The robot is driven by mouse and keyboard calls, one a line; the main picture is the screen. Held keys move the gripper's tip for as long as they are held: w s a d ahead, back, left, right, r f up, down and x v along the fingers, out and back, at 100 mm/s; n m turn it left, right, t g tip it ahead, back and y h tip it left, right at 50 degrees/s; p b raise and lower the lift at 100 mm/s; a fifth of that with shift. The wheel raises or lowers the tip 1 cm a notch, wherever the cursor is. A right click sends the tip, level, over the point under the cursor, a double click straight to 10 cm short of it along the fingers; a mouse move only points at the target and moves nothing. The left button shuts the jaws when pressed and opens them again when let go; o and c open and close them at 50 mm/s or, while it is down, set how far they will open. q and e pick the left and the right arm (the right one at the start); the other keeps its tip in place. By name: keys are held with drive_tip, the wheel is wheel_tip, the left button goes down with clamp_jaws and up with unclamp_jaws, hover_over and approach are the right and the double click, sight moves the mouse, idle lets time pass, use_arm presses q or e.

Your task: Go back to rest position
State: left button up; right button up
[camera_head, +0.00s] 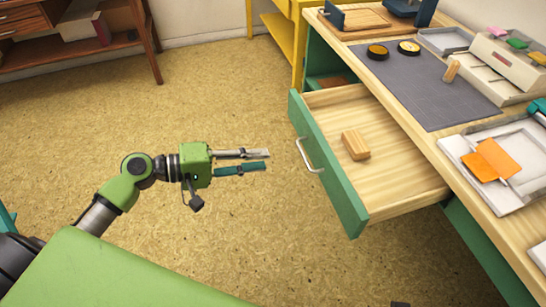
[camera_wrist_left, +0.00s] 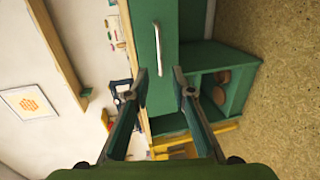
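My left gripper (camera_head: 268,160) is held out over the open floor, left of the desk, pointing right toward the drawer front. Its two fingers are apart with nothing between them; the left wrist view shows the same gap (camera_wrist_left: 162,76). The green-fronted drawer (camera_head: 330,165) is pulled out, with a gap between its metal handle (camera_head: 308,155) and my fingertips. A small wooden block (camera_head: 355,145) lies inside the drawer. The drawer front and handle also show in the left wrist view (camera_wrist_left: 157,50). My right gripper is not in view.
The desk top holds a grey mat (camera_head: 425,85), two round inkpads (camera_head: 393,50), a wooden stamp (camera_head: 451,71) and a tray with orange cards (camera_head: 491,160). A wooden shelf (camera_head: 75,50) stands at the back left. The floor (camera_head: 215,100) around my left gripper is clear.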

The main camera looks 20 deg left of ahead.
use_arm(q)
drive_tip(key=shift+s+a+r, duration=0.1)
drive_tip(key=shift+s+a, duration=0.15)
drive_tip(key=shift+a, duration=0.1)
idle(0.3)
